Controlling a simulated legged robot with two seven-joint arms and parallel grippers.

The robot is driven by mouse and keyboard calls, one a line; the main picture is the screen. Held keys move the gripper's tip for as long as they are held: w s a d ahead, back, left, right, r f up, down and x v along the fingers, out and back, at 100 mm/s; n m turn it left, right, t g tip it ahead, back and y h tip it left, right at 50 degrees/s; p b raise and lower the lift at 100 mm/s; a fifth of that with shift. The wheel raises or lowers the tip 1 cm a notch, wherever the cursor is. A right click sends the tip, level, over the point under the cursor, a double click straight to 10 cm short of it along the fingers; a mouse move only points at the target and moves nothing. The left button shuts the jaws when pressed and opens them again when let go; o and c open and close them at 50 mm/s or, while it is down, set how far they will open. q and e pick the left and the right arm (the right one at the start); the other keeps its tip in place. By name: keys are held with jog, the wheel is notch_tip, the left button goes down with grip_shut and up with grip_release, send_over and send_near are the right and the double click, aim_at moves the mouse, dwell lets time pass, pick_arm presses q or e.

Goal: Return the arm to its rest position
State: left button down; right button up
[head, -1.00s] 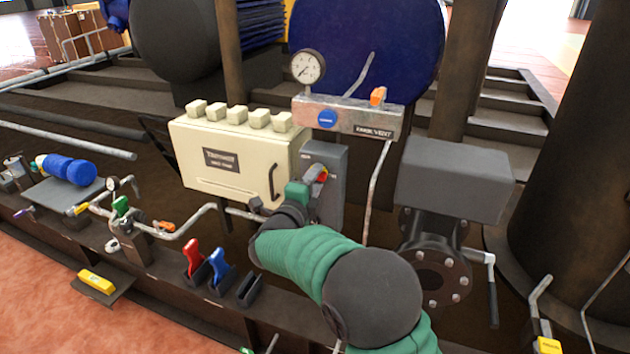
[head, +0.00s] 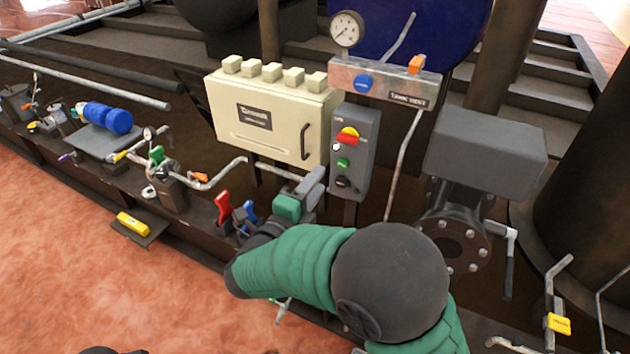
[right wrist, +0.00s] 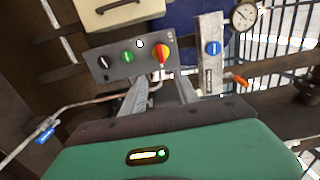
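My right arm, in a green sleeve, comes in from the bottom right of the head view. Its gripper (head: 313,186) is just in front of and left of the grey control box (head: 354,152), apart from it. In the right wrist view the two grey fingers (right wrist: 161,95) stand apart with nothing between them, so the gripper is open and empty. The box carries a red-yellow knob (head: 348,136), a green button (head: 343,162) and a black knob (head: 343,182); it also shows in the right wrist view (right wrist: 92,76). My left gripper is not in view.
A cream cabinet (head: 226,134) stands left of the box. A pressure gauge (head: 347,27) and vent panel (head: 384,80) are above. A flanged valve (head: 455,240) is to the right. Red and blue levers (head: 222,207) stand left of the gripper. Open reddish floor (head: 60,270) lies front left.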

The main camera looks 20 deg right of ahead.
dwell(0.4)
jog(key=w+a+f+n+t+y, duration=0.25)
jog(key=w+f+n+y, duration=0.2)
jog(key=n+y, duration=0.55)
jog(key=s+a+f+n+g+y, duration=0.3)
jog(key=s+f+n+g, duration=0.15)
jog(key=f+n, duration=0.3)
jog(key=s+d+f+n+g, duration=0.3)
jog(key=s+f+n+g, duration=0.15)
jog(key=s, duration=0.55)
jog(key=s+d+f+n+g, duration=0.35)
jog(key=s+n, duration=0.25)
jog(key=s, duration=0.5)
notch_tip(320, 180, up, 28)
jog(key=a+p, duration=0.1)
jog(key=p, duration=2.8)
jog(key=shift+w+a+r+t, duration=0.2)
jog(key=shift+w+t, duration=0.1)
jog(key=shift+w, duration=0.1)
jog(key=shift+f, duration=0.15)
